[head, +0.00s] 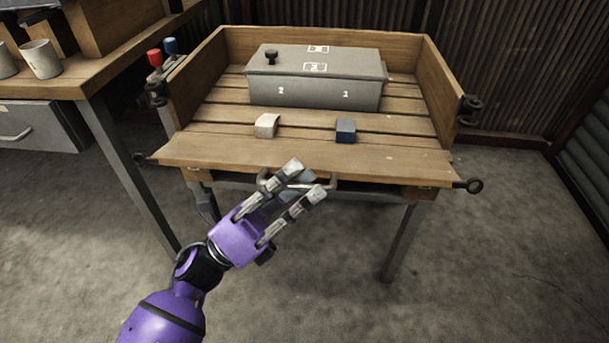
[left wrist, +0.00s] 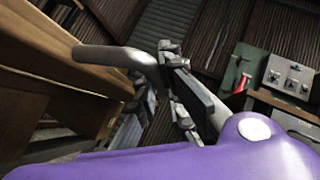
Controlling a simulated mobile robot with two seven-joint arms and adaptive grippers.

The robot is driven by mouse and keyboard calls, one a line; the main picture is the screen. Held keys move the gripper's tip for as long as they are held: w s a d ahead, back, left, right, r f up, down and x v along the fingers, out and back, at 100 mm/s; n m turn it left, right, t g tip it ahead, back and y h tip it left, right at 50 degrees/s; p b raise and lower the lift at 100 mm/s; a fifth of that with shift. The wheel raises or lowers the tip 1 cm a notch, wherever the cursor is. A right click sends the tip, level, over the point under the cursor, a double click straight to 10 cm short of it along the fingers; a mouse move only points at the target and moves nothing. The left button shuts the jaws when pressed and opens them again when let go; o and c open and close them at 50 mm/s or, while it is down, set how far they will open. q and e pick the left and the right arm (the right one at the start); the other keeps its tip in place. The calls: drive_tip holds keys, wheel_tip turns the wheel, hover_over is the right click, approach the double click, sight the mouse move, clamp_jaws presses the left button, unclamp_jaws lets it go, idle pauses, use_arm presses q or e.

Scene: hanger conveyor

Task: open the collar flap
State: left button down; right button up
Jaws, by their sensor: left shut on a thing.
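The wooden collar stands on a table frame, with upright back and side walls (head: 440,100). Its front flap (head: 400,165) is folded down, lying roughly level with the plank floor and sticking out toward me. A grey bar handle (head: 345,184) is at the flap's front edge; in the left wrist view its curved end (left wrist: 115,56) shows close up. My left gripper (head: 305,182) is at this handle, its fingers shut around the bar; they also show in the left wrist view (left wrist: 178,90). The fingers hide part of the handle. My right gripper is out of view.
A grey lidded box (head: 315,92) with a black knob sits inside the collar. Ring-ended fittings stick out at the flap's corners. A bench (head: 85,75) stands left; the floor in front is clear.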

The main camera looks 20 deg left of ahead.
use_arm(q)
drive_tip(key=shift+s+d+f+b, duration=0.15)
drive_tip(key=shift+f+b, duration=0.35)
drive_tip(key=shift+f, duration=0.55)
drive_tip(key=shift+s+a+f+b, duration=0.1)
drive_tip(key=shift+s+f+b, duration=0.25)
drive_tip(key=shift+f, duration=0.65)
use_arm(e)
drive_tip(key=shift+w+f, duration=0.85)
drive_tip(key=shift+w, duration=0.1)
use_arm(q)
drive_tip(key=shift+w, duration=0.1)
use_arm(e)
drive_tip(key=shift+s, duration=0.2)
use_arm(q)
drive_tip(key=c, duration=1.8)
unclamp_jaws()
drive_tip(key=shift+c, duration=0.2)
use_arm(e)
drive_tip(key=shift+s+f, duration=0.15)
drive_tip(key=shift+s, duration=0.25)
use_arm(q)
drive_tip(key=v, duration=1.2)
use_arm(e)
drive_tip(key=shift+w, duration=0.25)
